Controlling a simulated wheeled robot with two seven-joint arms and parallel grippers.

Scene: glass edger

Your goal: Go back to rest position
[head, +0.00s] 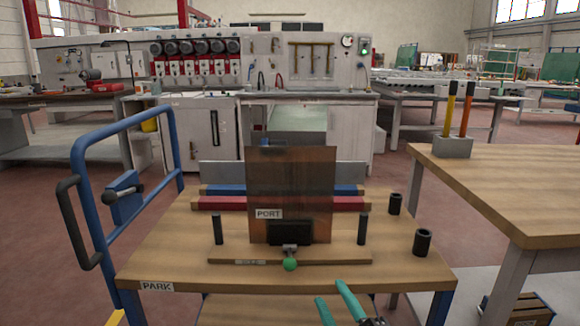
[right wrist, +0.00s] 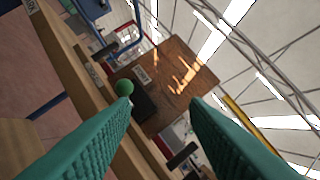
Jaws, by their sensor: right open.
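My right gripper (head: 336,300) is at the bottom of the head view, in front of the near edge of the wooden cart top (head: 160,240). Its two teal fingers are apart with nothing between them, and they also show in the right wrist view (right wrist: 165,115). Beyond it, a brown panel (head: 300,185) labelled PORT stands upright on the cart, with a black block (head: 290,233) at its lower front. A green ball knob (head: 290,264) is just below the block; in the right wrist view the knob (right wrist: 124,87) appears beyond the fingers, not gripped. My left gripper is not in view.
The cart has a blue rail handle (head: 76,200) at left and black posts and cups (head: 422,242) at right. A wooden table (head: 500,185) with a grey block (head: 453,147) holding two coloured handles stands at right. A large grey machine (head: 200,125) is behind.

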